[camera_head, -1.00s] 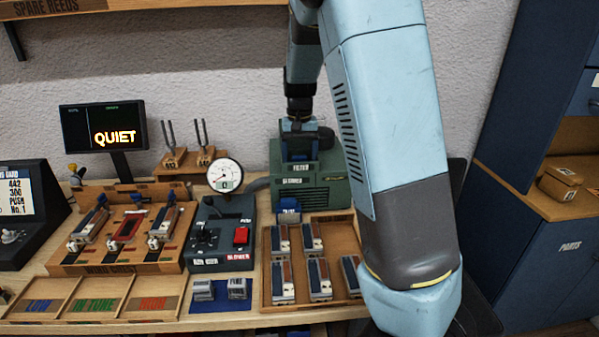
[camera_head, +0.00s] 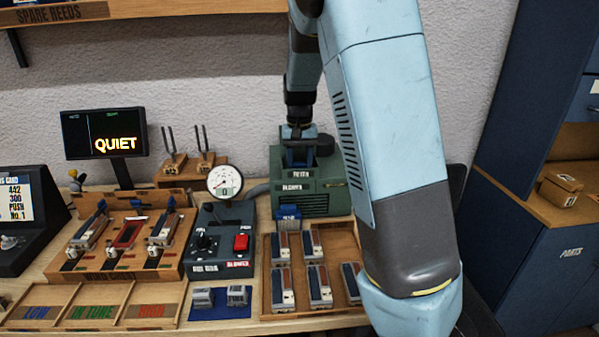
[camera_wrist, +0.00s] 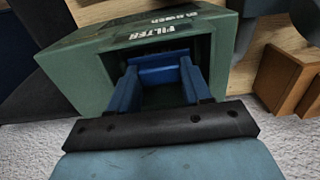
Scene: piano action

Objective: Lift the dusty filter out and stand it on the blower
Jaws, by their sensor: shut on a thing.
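The green blower (camera_head: 340,200) stands against the back wall, with a FILTER label by its top opening. It also shows in the wrist view (camera_wrist: 85,85). My gripper (camera_head: 300,160) points down into that opening, and its blue fingers show in the wrist view (camera_wrist: 158,85). It is shut on a blue piece (camera_wrist: 157,70) at the opening, which I take to be the dusty filter. The fingers and the opening's walls hide most of it, and dust cannot be made out.
The wooden tray (camera_head: 340,236) holds several reed pieces. Left of it are a control box with a red button (camera_head: 241,243), a gauge (camera_head: 225,183) and tuning forks (camera_head: 187,150). A screen (camera_head: 104,134) reads QUIET. My arm hides the area right of the tray.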

